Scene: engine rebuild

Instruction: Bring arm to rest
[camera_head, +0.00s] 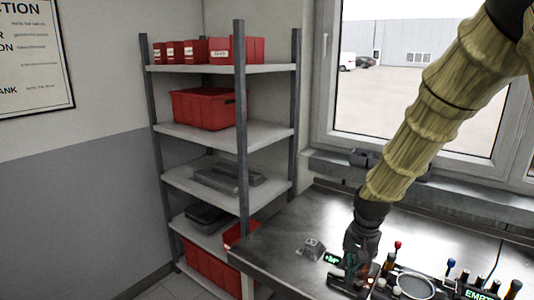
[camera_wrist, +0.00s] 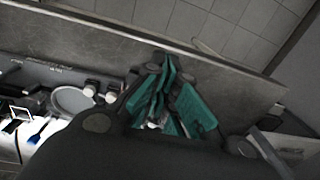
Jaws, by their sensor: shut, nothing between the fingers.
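My arm, in a ribbed yellowish sleeve, reaches down from the upper right in the head view. My gripper (camera_head: 347,284) is low over the steel workbench (camera_head: 275,240), near its front edge. In the wrist view its teal-padded fingers (camera_wrist: 164,90) are together with nothing held between them. Whether the fingertips touch the bench top cannot be told. A small metal block (camera_head: 310,249) lies on the bench just left of the gripper, apart from it.
Right of my gripper are a round dish (camera_head: 415,286), several upright tools and a box labelled EMPTY (camera_head: 480,295). A shelf rack (camera_head: 240,130) with red bins (camera_head: 205,108) stands behind the bench's left end. A window is behind. Bench space left of the block is clear.

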